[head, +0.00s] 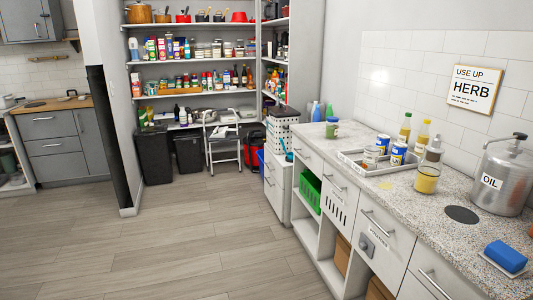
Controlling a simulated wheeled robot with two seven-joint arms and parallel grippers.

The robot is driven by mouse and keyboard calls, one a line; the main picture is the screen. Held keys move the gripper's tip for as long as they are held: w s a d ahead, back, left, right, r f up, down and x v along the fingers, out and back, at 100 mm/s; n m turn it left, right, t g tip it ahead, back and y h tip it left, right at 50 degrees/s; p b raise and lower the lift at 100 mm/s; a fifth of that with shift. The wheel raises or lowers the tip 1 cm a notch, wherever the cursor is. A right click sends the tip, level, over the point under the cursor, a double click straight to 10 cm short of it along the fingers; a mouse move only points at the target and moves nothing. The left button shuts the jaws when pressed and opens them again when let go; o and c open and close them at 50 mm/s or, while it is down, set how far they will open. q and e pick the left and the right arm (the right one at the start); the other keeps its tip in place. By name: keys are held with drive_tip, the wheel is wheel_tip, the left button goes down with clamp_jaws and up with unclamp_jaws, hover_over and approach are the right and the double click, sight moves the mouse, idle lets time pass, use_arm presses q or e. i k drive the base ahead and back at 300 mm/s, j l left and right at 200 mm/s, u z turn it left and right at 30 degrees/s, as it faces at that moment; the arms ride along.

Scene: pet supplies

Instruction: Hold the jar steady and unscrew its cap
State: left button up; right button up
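A small jar (332,128) with greenish contents stands upright near the far left end of the speckled counter (350,143). Its top looks bluish-grey and appears to be a cap in place, though it is small in the picture. Nothing touches the jar. Neither of my grippers shows in the head view.
A tray (350,156) with cans stands right of the jar. Oil bottles, a pump bottle (427,178), a large metal oil can (503,178) and a blue sponge (506,254) stand farther right. The wood floor (200,235) left of the counter is clear. Stocked shelves and bins stand behind.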

sight(331, 129)
drive_tip(key=i, duration=0.65)
drive_tip(key=i+z, duration=0.15)
drive_tip(key=i, duration=0.5)
drive_tip(key=i+j, duration=0.2)
drive_tip(key=i, duration=0.45)
drive_tip(key=i+l+z, duration=0.05)
